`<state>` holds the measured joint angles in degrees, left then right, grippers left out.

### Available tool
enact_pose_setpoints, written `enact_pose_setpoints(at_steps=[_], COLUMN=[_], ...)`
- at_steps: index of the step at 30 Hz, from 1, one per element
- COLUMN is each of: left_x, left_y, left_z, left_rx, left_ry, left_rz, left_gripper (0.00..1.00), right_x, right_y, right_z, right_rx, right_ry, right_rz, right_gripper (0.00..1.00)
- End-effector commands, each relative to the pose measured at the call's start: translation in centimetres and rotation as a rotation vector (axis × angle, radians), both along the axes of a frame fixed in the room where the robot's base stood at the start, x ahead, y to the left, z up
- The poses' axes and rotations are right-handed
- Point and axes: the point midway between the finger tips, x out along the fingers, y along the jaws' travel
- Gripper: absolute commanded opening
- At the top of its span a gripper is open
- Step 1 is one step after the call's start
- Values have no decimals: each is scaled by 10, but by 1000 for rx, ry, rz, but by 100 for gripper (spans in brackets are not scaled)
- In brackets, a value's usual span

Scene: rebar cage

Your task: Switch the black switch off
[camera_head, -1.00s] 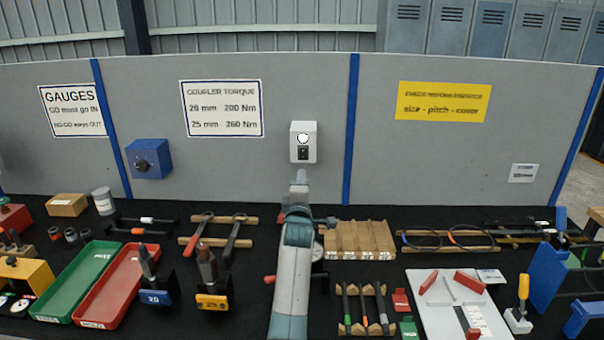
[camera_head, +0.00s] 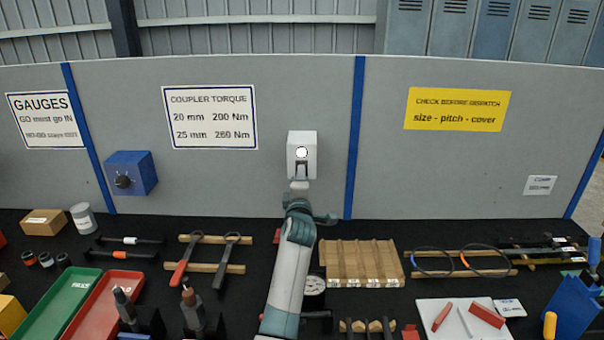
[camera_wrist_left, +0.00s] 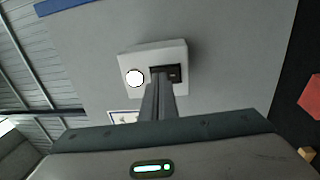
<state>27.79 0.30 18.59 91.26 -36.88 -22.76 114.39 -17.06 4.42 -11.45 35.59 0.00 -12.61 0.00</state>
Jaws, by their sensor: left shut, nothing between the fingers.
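A white switch box (camera_head: 302,142) is mounted on the grey panel, with a round white lamp (camera_head: 301,153) that looks bright. The black switch (camera_wrist_left: 174,73) sits beside the lamp in the left wrist view; in the head view my fingers cover most of it. My left gripper (camera_head: 301,174) is shut and empty, with its fingertips right at the black switch. In the left wrist view the closed fingers (camera_wrist_left: 158,88) overlap the switch's edge. I cannot tell whether they touch it or which way the switch is set. My right gripper is not in view.
A blue box with a knob (camera_head: 131,173) is mounted left of the switch box. A blue post (camera_head: 355,140) stands to its right. Below is a black table with a wooden rack (camera_head: 361,262), a red tray (camera_head: 105,305) and several tools. The panel around the switch box is clear.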

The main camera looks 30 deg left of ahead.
Motion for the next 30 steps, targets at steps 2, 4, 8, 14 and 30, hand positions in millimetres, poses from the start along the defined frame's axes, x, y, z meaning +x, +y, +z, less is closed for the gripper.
enact_pose_setpoints(at_steps=[2,4,8,14,30], left_x=[0,-1,-1,-1,3], left_y=[0,0,0,0,2], left_z=[0,0,0,0,2], left_rx=[1,1,1,0,-1], left_ry=[0,0,0,0,1], left_rz=[1,1,1,1,1], left_gripper=[0,0,0,0,0], right_x=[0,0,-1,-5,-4], right_y=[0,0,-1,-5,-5], right_z=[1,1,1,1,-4], right_rx=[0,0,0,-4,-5], right_ry=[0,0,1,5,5], right_rz=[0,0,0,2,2], right_gripper=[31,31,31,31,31])
